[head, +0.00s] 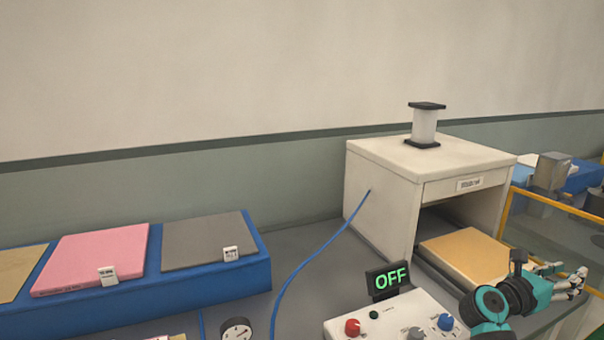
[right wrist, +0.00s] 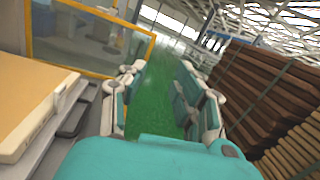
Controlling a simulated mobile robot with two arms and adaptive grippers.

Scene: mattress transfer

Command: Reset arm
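My right gripper (head: 572,281) is at the lower right of the head view, beside the front right of the white open-fronted box (head: 385,190). In the right wrist view its fingers (right wrist: 160,92) stand well apart, with nothing between them but green floor beyond. A tan mattress slab (head: 462,257) lies in the box's opening and sticks out at the front, left of my gripper and apart from it. The slab also shows at the left edge of the right wrist view (right wrist: 35,90). My left gripper is not seen.
A control box (head: 390,318) with knobs and a green OFF display (head: 388,281) stands in front of the white box. A blue stand (head: 200,289) holds pink (head: 92,258) and grey (head: 203,240) slabs. A yellow-framed barrier (head: 545,205) is at right. Brown stacks (right wrist: 265,95) stand right in the wrist view.

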